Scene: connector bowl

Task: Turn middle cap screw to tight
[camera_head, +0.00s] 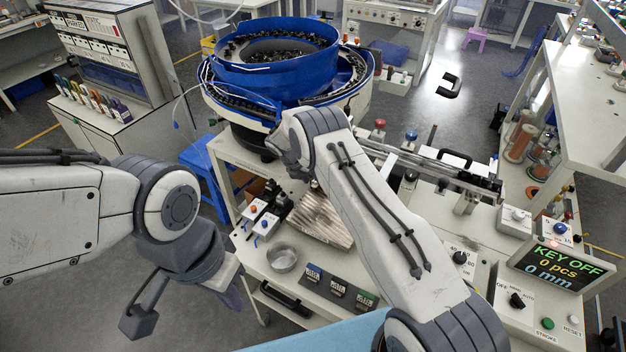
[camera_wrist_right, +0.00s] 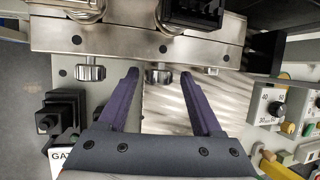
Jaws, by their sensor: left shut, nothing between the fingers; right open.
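In the right wrist view, a silver knurled cap screw (camera_wrist_right: 159,76) sits under the front edge of a metal bar (camera_wrist_right: 150,40). My right gripper (camera_wrist_right: 159,74) is open, its two purple fingers pointing at the bar with this screw between their tips. The fingers look apart from the screw; contact cannot be told. Another knurled cap screw (camera_wrist_right: 90,72) is to the left, outside the fingers. A third, to the right, is not clearly seen. In the head view my right arm hides its gripper and the screws. My left gripper (camera_head: 231,297) is shut and empty, hanging low left of the bench.
The blue bowl feeder (camera_head: 275,75) stands behind my right arm. A ribbed metal plate (camera_head: 318,222), a small metal dish (camera_head: 282,258) and switches (camera_head: 338,288) are on the bench. A display (camera_head: 552,268) reads KEY OFF. In the wrist view, a black knob block (camera_wrist_right: 60,118) is lower left.

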